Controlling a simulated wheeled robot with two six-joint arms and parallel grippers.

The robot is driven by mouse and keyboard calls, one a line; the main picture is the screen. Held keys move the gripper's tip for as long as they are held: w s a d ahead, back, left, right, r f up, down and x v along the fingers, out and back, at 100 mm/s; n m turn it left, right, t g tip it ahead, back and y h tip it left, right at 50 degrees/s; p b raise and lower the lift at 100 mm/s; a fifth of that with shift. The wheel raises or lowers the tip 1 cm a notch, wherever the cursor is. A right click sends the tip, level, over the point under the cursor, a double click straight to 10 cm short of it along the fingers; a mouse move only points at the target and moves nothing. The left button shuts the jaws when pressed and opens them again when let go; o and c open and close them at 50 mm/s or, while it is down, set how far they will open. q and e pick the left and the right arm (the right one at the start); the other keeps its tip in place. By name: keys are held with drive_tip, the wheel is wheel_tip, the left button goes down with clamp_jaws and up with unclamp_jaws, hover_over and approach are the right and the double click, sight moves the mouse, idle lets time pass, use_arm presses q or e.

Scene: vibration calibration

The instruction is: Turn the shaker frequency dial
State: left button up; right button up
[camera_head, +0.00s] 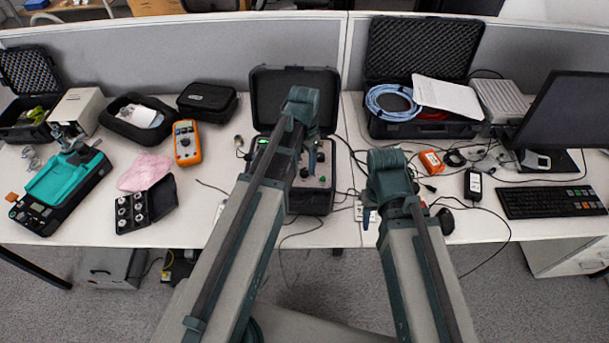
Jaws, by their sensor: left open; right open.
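The shaker unit (324,198) is an open black case with a control panel, standing in the middle of the desk. Its raised foam-lined lid (267,88) leans at the back. Small knobs show on the panel, and I cannot tell which one is the frequency dial. My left arm crosses the panel and hides much of it. My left gripper (308,160) is over the panel near the knobs, open; contact with a knob cannot be made out. My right gripper (370,214) is open, right of the case, near the front desk edge, with nothing seen in it.
An orange multimeter (186,143), a box of weights (146,204) and a teal-topped device (67,178) lie left. A case with blue cable (392,101), a mouse (445,220), a keyboard (550,202) and a monitor (567,112) are right. Loose cables run beside the shaker.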

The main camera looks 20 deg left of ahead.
sight(304, 171)
use_arm(q)
wheel_tip(304, 171, down, 3)
drive_tip(key=shift+f+b, duration=0.15)
drive_tip(key=shift+b, duration=0.95)
use_arm(e)
wheel_tip(304, 171, down, 3)
drive_tip(key=shift+f, duration=0.1)
use_arm(q)
drive_tip(key=shift+c, duration=0.2)
clamp_jaws()
